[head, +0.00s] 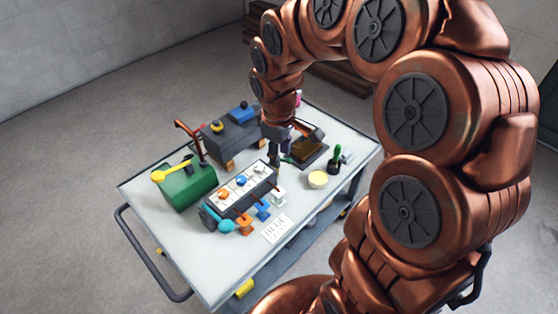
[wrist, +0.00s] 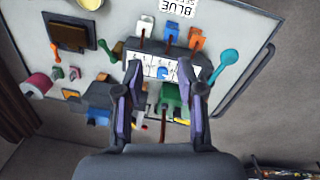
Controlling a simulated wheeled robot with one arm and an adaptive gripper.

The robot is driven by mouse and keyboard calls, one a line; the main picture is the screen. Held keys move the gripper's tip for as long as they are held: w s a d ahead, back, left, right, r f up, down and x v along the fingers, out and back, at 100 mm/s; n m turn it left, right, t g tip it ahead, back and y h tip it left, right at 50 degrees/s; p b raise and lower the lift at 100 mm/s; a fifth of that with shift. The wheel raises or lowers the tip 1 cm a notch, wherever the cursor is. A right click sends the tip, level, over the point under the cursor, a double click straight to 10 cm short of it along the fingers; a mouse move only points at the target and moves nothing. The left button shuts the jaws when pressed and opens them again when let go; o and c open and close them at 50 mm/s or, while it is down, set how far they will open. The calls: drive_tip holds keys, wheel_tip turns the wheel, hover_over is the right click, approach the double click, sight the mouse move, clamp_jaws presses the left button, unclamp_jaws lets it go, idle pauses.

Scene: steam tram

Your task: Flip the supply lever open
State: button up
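No lever carries a readable supply label. A grey control box (head: 210,213) on the cart has a white panel (head: 243,186) with coloured knobs. Orange (head: 245,222), blue (head: 262,210) and white (head: 279,195) handles stick out of its front. A teal lever (head: 226,226) is at its left end; it also shows in the wrist view (wrist: 229,57). A green box (head: 188,188) behind carries a yellow lever (head: 165,175). My gripper (head: 274,160) hangs at the control box's far right end. In the wrist view its fingers (wrist: 161,112) are apart and empty, with the panel between them in the picture.
A dark tray (head: 307,151), a cream bowl (head: 318,180) and a green-handled tool (head: 336,156) are at right. A BLUE card (head: 277,228) lies at the front. The front left cart top is clear.

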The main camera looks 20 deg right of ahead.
drive_tip(key=shift+w+d+f+n+t+h+b, duration=0.2)
drive_tip(key=shift+w+d+f+n+b, duration=0.75)
drive_tip(key=shift+w+f, duration=2.3)
drive_tip(key=shift+w+d+f+n+t+b, duration=0.2)
drive_tip(key=shift+w+d+f+n, duration=0.25)
drive_tip(key=shift+w+d+f, duration=2.55)
drive_tip(key=shift+w+a+f+n+t+h+b, duration=0.1)
drive_tip(key=shift+w+a+f+n+t+b, duration=0.35)
drive_tip(key=shift+w+f, duration=3.05)
drive_tip(key=shift+s+d+f+n, duration=0.2)
drive_tip(key=shift+s+f+n, duration=0.05)
drive_tip(key=shift+s+f, duration=0.95)
clamp_jaws()
